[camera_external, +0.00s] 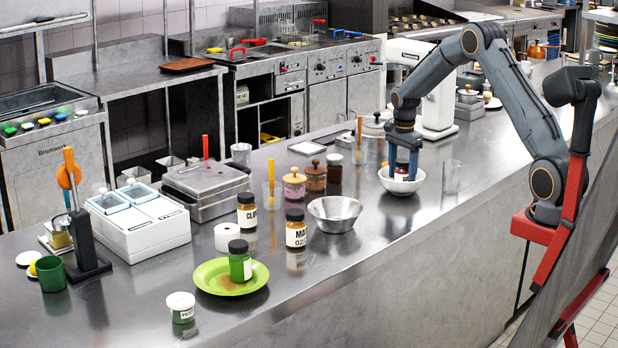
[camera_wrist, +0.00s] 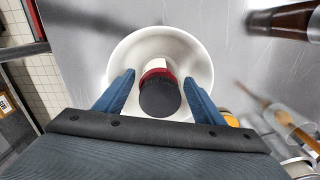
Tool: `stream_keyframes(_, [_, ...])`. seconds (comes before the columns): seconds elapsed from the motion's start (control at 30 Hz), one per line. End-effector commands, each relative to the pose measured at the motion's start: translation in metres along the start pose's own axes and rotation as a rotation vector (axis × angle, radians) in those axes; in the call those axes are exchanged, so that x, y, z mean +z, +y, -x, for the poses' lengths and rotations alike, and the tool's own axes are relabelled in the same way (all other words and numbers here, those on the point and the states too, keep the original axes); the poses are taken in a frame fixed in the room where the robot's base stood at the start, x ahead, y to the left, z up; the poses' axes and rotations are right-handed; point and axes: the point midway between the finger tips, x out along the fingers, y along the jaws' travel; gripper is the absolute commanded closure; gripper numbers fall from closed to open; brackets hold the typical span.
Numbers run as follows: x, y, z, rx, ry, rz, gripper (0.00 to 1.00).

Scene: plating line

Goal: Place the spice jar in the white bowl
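A spice jar with a dark lid and a red band (camera_wrist: 159,95) is inside the white bowl (camera_wrist: 203,58) in the wrist view. In the external view the jar (camera_external: 401,176) shows low between my fingers, within the white bowl (camera_external: 402,188) on the steel counter. My gripper (camera_wrist: 159,75) is open, with one blue finger on each side of the jar and a small gap visible beside it. My gripper (camera_external: 402,170) points down into the bowl in the external view. I cannot tell whether the jar's base rests flat.
A clear glass (camera_external: 451,177) stands just right of the bowl. A steel bowl (camera_external: 335,213), labelled jars (camera_external: 296,230) and a green plate (camera_external: 213,279) with a green jar (camera_external: 240,262) are to the left. A glass with a brush (camera_external: 359,152) stands behind. The front counter strip is clear.

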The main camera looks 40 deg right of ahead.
Motion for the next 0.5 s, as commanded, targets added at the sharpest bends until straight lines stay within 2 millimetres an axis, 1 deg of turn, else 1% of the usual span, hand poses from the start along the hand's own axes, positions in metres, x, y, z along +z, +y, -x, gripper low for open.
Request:
stream_keyframes(0.3, [0.000,0.000,0.002,-0.001,0.000,0.000,0.37])
stream_keyframes(0.43, [0.000,-0.002,0.013,-0.005,0.001,0.000,0.37])
stream_keyframes(0.5, [0.000,-0.002,0.024,-0.005,0.001,0.000,0.37])
